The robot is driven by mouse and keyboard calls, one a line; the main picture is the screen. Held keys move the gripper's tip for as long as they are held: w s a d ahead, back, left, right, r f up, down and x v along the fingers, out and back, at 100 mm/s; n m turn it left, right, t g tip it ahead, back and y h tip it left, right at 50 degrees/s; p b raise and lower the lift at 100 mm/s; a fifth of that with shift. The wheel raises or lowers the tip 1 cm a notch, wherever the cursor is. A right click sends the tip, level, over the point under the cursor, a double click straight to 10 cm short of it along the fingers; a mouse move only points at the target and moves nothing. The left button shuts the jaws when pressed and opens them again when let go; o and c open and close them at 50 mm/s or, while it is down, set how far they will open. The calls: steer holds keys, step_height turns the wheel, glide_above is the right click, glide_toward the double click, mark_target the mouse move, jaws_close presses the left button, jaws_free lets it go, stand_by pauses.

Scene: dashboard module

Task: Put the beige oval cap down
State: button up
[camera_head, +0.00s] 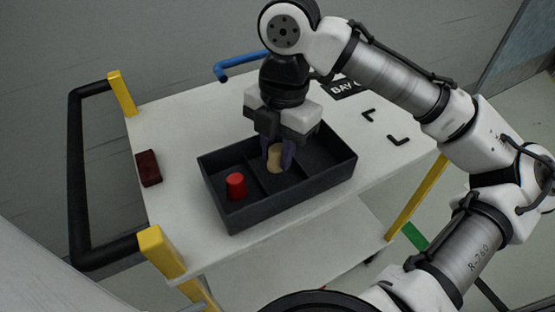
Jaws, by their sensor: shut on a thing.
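The beige oval cap (274,158) is between the fingers of my gripper (278,157), in the middle compartment area of the black divided tray (290,205). My gripper points down and is shut on the cap. I cannot tell whether the cap touches the tray floor. The fingers and the gripper body hide part of the cap and the tray's back wall.
A red cylindrical cap (236,186) stands in the tray's left compartment. A dark red block (148,168) lies on the white cart top (180,125) left of the tray. Yellow posts (162,252) and a black handle (78,180) bound the cart. The right compartment looks empty.

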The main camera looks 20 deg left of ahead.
mark_target(278, 163)
steer(key=shift+f, duration=1.45)
steer(key=shift+f, duration=0.2)
steer(key=o, duration=1)
steer(key=r, duration=0.4)
steer(key=w+r, duration=0.1)
steer(key=r, duration=0.3)
steer(key=r+p, duration=0.1)
steer(key=r, duration=0.3)
steer(key=shift+w+d+r, duration=0.2)
steer(key=shift+w+d, duration=0.05)
